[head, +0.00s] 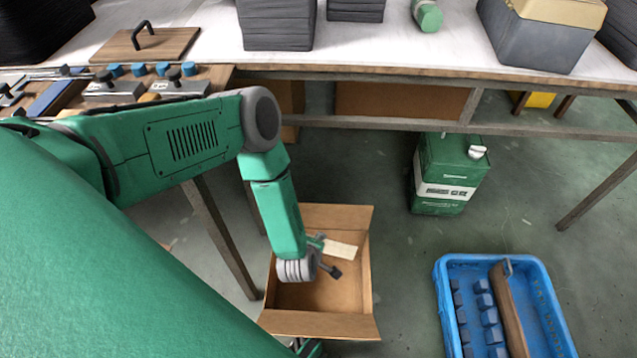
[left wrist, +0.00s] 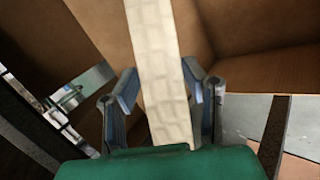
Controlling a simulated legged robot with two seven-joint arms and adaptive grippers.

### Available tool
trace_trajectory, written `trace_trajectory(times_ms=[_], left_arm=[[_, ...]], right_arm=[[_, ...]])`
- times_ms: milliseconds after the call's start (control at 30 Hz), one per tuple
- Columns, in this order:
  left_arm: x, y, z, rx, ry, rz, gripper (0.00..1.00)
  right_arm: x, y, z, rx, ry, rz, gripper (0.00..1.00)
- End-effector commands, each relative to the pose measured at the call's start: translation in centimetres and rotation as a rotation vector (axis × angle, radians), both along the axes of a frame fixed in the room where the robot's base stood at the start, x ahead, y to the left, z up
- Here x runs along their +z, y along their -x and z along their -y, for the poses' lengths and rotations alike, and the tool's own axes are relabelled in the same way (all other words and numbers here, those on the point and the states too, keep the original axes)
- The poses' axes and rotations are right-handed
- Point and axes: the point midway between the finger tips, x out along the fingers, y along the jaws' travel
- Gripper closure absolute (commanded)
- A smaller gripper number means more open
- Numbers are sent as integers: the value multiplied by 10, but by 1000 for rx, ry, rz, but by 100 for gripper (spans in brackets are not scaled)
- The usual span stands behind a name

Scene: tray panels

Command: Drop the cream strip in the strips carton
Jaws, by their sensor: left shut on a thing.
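The cream strip (head: 341,249) is a flat, pale, narrow piece held by my left gripper (head: 325,258) over the open strips carton (head: 355,320). In the left wrist view the strip (left wrist: 160,70) runs up between the two fingers of the left gripper (left wrist: 165,100), with the brown carton walls (left wrist: 235,25) behind it. The carton is an open brown cardboard box on the floor with its flaps spread. The strip is above or inside the carton's opening; its exact height is hard to tell. My right gripper does not show.
A workbench (head: 420,75) with dark stacks and a wooden board (head: 145,45) runs along the back. A green canister (head: 447,175) stands on the floor behind the carton. A blue crate (head: 440,285) with dark blocks is at the right. Floor between carton and crate is clear.

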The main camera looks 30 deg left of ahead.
Motion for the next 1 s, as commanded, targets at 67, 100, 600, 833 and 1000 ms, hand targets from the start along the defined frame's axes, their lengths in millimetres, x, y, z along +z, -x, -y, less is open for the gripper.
trace_trajectory(times_ms=[67,100,600,833,1000], left_arm=[[-14,0,1,-1,0,0,84],[-19,0,1,-1,0,0,84],[-80,1,0,-1,1,-2,84],[-107,0,0,-1,0,-1,84],[-127,0,1,-2,1,0,84]], right_arm=[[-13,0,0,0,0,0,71],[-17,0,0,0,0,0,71],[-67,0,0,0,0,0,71],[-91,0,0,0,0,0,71],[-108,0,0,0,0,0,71]])
